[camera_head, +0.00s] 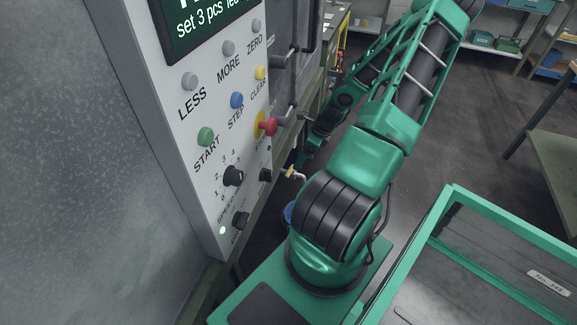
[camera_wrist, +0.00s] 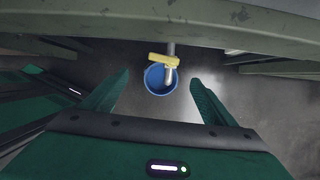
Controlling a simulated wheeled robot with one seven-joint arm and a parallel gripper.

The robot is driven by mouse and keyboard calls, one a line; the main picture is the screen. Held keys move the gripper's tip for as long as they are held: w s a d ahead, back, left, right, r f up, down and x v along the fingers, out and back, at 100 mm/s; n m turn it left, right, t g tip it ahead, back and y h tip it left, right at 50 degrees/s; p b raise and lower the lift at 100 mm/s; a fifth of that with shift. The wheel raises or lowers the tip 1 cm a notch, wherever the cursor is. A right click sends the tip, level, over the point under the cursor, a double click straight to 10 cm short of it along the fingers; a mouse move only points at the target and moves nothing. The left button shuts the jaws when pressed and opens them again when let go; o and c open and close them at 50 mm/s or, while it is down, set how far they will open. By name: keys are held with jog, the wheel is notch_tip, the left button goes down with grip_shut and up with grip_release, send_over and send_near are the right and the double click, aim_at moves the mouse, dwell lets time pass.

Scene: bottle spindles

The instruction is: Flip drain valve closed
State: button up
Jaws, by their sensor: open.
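The drain valve shows in the wrist view as a yellow handle (camera_wrist: 165,61) lying crosswise on a grey pipe (camera_wrist: 171,76) whose spout points down. In the head view the yellow handle (camera_head: 290,171) is small, just below the control panel and left of my arm. A blue bucket (camera_wrist: 154,84) stands on the floor under the spout. My gripper (camera_wrist: 152,85) is open and empty, with its two green fingers spread left and right of the valve and nearer the camera. The handle is beyond the fingertips and appears apart from them. In the head view my gripper (camera_head: 308,160) is partly hidden by my arm.
The control panel (camera_head: 220,130) with buttons, knobs and a red stop button (camera_head: 268,126) stands left of my arm. A grey-green frame beam (camera_wrist: 200,22) runs across behind the valve. A green-edged tray (camera_head: 445,215) is at lower right. Open floor lies beyond it.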

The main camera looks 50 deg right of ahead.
aim_at(291, 170)
jog(key=shift+m, duration=0.4)
jog(key=x, duration=1.1)
jog(key=shift+w+d+f, duration=0.1)
jog(key=shift+w+d, duration=0.2)
jog(key=shift+w, duration=0.15)
